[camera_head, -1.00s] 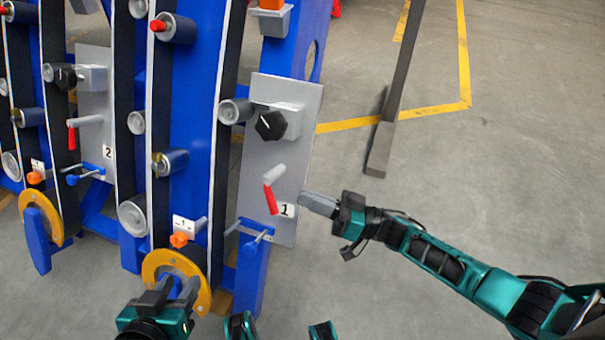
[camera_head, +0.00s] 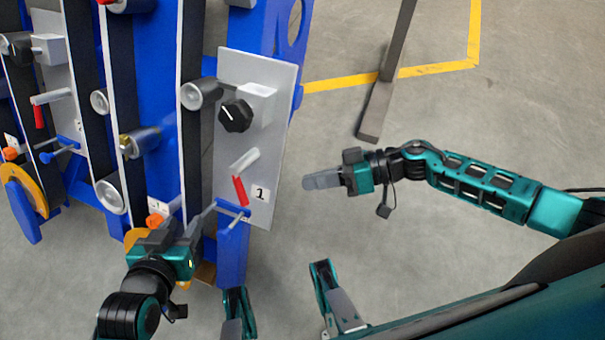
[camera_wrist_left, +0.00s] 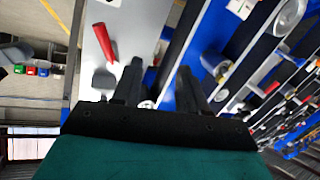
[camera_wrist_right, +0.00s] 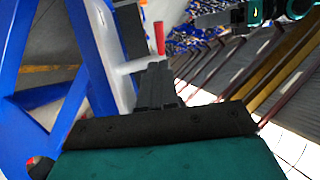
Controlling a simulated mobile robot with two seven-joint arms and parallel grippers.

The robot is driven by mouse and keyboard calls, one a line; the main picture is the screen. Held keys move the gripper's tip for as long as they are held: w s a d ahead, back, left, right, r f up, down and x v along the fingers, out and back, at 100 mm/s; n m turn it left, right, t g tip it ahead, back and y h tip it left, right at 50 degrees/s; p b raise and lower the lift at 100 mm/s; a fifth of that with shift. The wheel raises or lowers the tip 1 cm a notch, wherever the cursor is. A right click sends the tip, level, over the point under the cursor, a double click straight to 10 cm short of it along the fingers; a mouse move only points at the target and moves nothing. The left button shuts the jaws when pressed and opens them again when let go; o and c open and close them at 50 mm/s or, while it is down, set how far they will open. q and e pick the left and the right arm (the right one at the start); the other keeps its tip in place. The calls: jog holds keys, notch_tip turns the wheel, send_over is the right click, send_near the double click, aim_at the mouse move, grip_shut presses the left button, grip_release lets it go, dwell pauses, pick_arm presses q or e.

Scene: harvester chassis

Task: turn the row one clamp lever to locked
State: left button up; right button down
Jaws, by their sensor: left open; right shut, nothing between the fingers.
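The row one clamp lever (camera_head: 240,190) is a red handle on a light grey pivot, on the grey plate (camera_head: 228,130) marked 1. Its red end points down in the head view. It also shows in the left wrist view (camera_wrist_left: 105,42) and the right wrist view (camera_wrist_right: 160,38). My left gripper (camera_head: 190,228) is below and left of the lever, open and apart from it; its spread fingers show in the left wrist view (camera_wrist_left: 159,78). My right gripper (camera_head: 308,183) is shut and empty, to the right of the plate, clear of the lever.
A black knob (camera_head: 236,116) sits above the lever. A blue T-handle (camera_head: 233,215) sticks out just below it. An orange knob (camera_head: 156,220) is near my left gripper. Row two has a similar red lever (camera_head: 39,117). Floor right of the plate is open, with a dark post (camera_head: 385,85).

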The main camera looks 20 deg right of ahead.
jog(key=b, duration=0.3)
send_near(240, 189)
jog(key=a+f, duration=0.3)
jog(key=a, duration=0.2)
pick_arm(q)
jog(key=shift+w+d+f+b, duration=0.15)
jog(key=shift+d+f, duration=0.15)
jog(key=shift+f, duration=0.2)
jog(key=shift+w+d+f+b, duration=0.15)
jog(key=shift+d+f, duration=0.1)
jog(key=shift+f, duration=0.25)
pick_arm(e)
jog(key=shift+w+a+f, duration=0.25)
jog(key=shift+a, duration=0.05)
pick_arm(q)
jog(key=shift+f, duration=0.1)
pick_arm(e)
jog(key=shift+f, duration=0.1)
pick_arm(q)
jog(key=shift+s+a+r+p, duration=0.25)
jog(key=shift+a+r+p, duration=0.2)
jog(key=shift+p, duration=0.65)
pick_arm(e)
jog(key=shift+a+f+t+y, duration=0.4)
jog(key=shift+a+f+t, duration=0.5)
jog(key=shift+a, duration=0.3)
jog(key=shift+a+f, duration=0.2)
jog(key=shift+s, duration=0.1)
